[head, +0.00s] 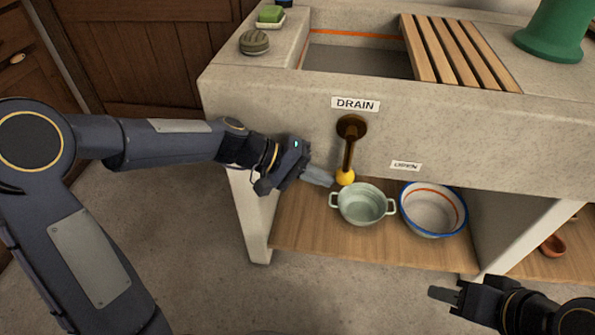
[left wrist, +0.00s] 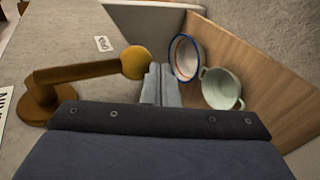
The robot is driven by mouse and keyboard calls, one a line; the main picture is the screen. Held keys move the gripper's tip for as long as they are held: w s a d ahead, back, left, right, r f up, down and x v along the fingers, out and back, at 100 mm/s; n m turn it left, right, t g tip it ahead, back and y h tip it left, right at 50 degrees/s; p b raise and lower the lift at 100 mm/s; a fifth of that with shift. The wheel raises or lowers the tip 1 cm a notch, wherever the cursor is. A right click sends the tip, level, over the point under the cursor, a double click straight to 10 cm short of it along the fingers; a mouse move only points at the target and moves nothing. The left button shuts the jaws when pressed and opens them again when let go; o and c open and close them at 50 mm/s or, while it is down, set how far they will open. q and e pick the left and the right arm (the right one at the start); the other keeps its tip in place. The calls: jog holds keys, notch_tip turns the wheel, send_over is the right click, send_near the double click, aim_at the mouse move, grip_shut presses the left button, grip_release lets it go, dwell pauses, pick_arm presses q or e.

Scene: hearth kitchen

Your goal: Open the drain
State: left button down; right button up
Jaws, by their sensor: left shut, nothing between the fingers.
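The drain lever (head: 348,150) is a brown handle with a yellow ball end (head: 345,177), mounted on the front of the stone sink below the DRAIN label (head: 356,104). It hangs nearly straight down. The OPEN label (head: 406,166) is on the sink front to its right. My left gripper (head: 330,181) is shut and empty, its fingertips just left of the ball. In the left wrist view the fingertips (left wrist: 160,82) are close beside the ball (left wrist: 136,62); I cannot tell whether they touch. My right gripper (head: 445,296) is at the lower right, away from the lever; its jaw opening is unclear.
A pale green pot (head: 362,204) and a white bowl with a blue rim (head: 433,209) stand on the wooden shelf (head: 300,230) below the lever. A slatted wooden rack (head: 460,52), green soap (head: 271,14) and a green vessel (head: 555,30) are on top.

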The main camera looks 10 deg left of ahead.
aim_at(348, 184)
pick_arm(q)
jog(key=d, duration=0.1)
jog(key=d+f+b, duration=0.1)
jog(key=d, duration=0.1)
jog(key=shift+d, duration=1.4)
pick_arm(e)
jog(key=shift+f, duration=0.85)
pick_arm(q)
jog(key=shift+d, duration=0.1)
